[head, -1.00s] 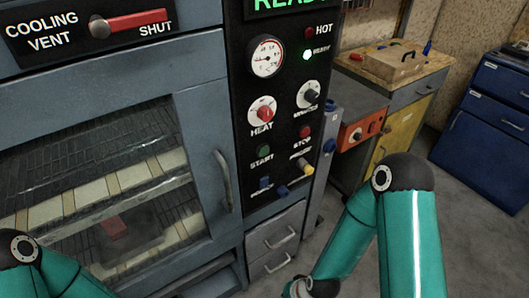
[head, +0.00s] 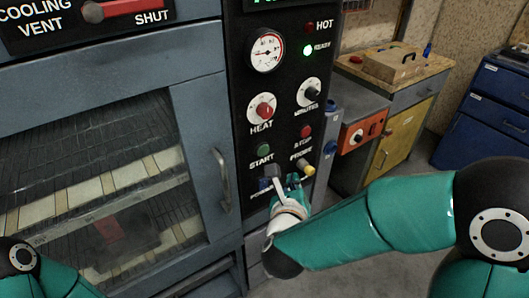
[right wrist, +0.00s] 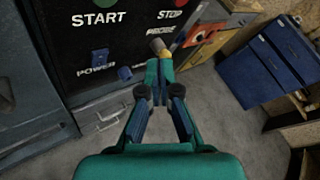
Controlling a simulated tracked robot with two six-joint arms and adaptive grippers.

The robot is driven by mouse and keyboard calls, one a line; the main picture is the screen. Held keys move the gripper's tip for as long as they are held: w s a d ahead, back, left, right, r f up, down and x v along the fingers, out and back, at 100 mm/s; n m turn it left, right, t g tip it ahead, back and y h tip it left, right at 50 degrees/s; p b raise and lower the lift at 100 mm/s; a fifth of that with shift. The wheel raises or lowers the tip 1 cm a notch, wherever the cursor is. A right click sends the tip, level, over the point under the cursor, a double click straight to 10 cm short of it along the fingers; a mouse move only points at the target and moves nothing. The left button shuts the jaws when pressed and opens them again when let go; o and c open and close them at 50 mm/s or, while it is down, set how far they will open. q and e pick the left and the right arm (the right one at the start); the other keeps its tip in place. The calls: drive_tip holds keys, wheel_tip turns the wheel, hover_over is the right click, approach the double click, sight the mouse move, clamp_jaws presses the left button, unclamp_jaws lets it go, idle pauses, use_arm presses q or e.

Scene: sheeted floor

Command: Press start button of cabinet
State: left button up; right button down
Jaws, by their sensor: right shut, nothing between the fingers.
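The cabinet's black control panel (head: 283,110) is upright in the middle of the head view. The green START button (head: 263,150) sits on it, below the red HEAT knob (head: 264,108) and left of the red STOP button (head: 306,131). The START button also shows at the top edge of the right wrist view (right wrist: 104,3). My right gripper (head: 284,179) is shut and empty, in front of the panel's lower part, below and right of START. It partly covers the lower switches. In the right wrist view its fingers (right wrist: 158,72) appear just below the yellow-collared probe plug. My left gripper is out of view.
The glass oven door (head: 110,190) with its vertical handle (head: 222,180) is left of the panel. A blue POWER switch (right wrist: 100,56) and the probe plug (head: 306,167) jut out near my right gripper. A workbench (head: 395,85) and a blue drawer cabinet (head: 490,110) stand at right.

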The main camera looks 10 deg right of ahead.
sight(264, 151)
drive_tip(key=w+a+p, duration=0.3)
drive_tip(key=w, duration=0.5)
drive_tip(key=shift+w+p, duration=0.15)
drive_tip(key=shift+p, duration=0.15)
idle(0.9)
drive_tip(key=shift+f, duration=0.1)
idle(0.6)
drive_tip(key=shift+w+a+b, duration=0.15)
drive_tip(key=shift+w+b, duration=0.2)
drive_tip(key=shift+b, duration=0.1)
